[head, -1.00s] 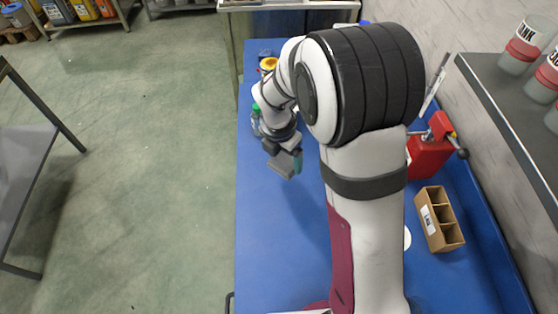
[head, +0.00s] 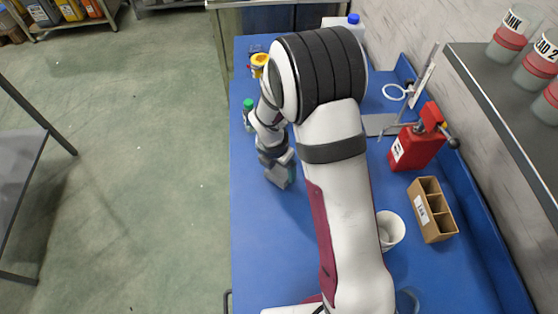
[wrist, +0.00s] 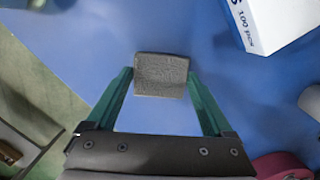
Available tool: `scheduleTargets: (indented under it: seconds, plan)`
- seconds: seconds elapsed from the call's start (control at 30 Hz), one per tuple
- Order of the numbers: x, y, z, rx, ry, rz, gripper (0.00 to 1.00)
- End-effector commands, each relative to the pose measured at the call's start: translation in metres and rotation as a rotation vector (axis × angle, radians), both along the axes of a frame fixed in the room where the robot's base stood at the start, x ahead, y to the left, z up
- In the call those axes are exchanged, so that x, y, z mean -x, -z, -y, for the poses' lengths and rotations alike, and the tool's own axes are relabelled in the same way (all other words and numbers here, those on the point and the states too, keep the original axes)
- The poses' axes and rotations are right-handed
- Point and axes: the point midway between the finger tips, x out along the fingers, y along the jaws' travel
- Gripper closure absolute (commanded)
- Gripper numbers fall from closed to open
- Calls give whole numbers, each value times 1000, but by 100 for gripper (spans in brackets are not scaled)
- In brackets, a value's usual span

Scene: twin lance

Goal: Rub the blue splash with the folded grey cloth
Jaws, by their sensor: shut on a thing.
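My gripper (head: 281,176) is over the left part of the blue bench, near its front-left edge in the head view. In the wrist view its two green fingers (wrist: 160,80) are shut on the folded grey cloth (wrist: 160,66), a small squarish pad held between the tips. Whether the cloth touches the bench cannot be told. I cannot make out the blue splash against the blue bench top in either view; my arm hides much of the bench.
A white box (wrist: 270,22) lies near the gripper in the wrist view. A green-capped bottle (head: 248,116) and a yellow-topped item (head: 259,64) stand beyond it. A red can (head: 415,145), a white cup (head: 391,230) and a cardboard divider box (head: 432,209) stand at right. The left bench front is clear.

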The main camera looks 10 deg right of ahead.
Motion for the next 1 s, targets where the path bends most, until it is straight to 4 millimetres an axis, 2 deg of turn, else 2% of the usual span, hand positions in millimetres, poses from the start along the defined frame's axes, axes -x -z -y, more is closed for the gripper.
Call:
scheduleTargets:
  seconds: [0.03,0.07,0.1,0.5,0.9,1.0]
  plan:
    - [1,10,0,2,0,-4,66]
    - [-2,12,0,1,-1,-1,64]
    - [-7,9,0,1,1,2,75]
    - [-41,12,0,0,0,0,74]
    - [-2,12,0,2,-1,-1,74]
    - [0,8,0,2,0,1,74]
